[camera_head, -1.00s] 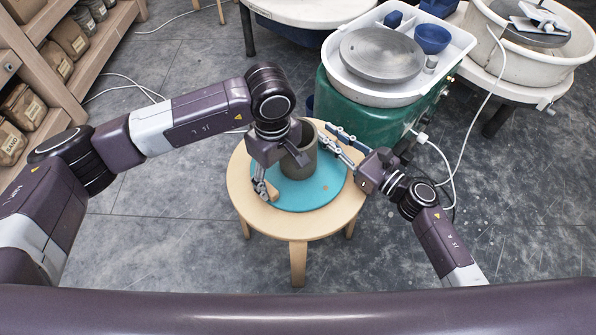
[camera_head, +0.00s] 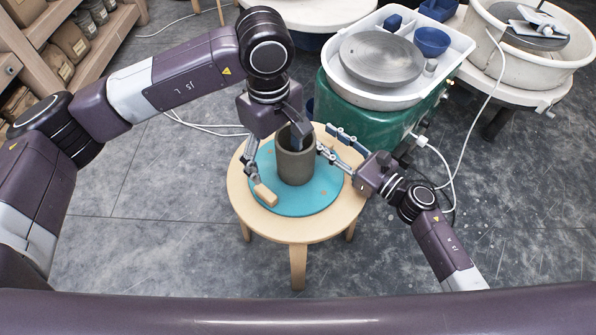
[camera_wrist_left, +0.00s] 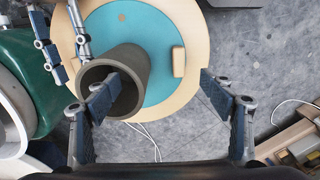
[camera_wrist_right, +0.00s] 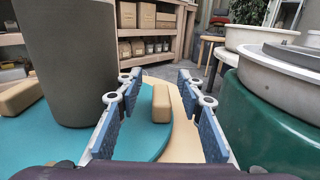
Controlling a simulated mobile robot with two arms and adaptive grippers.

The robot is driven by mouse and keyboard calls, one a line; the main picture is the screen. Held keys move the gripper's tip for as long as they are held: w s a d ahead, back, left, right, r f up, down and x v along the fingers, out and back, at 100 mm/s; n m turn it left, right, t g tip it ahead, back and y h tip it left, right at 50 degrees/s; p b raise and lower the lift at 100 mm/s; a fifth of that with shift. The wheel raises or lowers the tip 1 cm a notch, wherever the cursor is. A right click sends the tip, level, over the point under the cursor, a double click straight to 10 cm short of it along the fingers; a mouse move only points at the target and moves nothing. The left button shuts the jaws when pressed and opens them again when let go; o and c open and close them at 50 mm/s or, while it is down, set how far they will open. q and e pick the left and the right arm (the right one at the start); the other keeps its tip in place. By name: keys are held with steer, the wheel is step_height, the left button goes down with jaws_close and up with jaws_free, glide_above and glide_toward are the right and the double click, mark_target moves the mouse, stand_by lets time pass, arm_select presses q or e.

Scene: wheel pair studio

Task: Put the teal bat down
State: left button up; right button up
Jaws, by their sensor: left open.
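The teal bat (camera_head: 310,200) is a round disc lying on a round wooden stool (camera_head: 299,229). A grey-brown hollow cylinder (camera_head: 296,168) stands upright on it. A small wooden block (camera_head: 265,195) sits near the bat's front left edge. My left gripper (camera_head: 276,153) is open above the bat, one finger over the cylinder's mouth and one nearer the block. In the left wrist view its jaws (camera_wrist_left: 158,95) are wide apart and empty. My right gripper (camera_head: 327,140) is beside the cylinder's right.
A green wheel unit (camera_head: 350,118) with a white tray stands close behind the stool to the right. A second wheel (camera_head: 540,60) is at the back right. Shelves (camera_head: 75,70) with bags stand at the left. Grey floor is free left of the stool.

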steer(key=shift+d, duration=0.1)
arm_select(q)
step_height(320, 180, up, 3)
steer(key=shift+f, duration=0.15)
arm_select(e)
steer(key=v, duration=1.2)
steer(key=shift+r, duration=0.1)
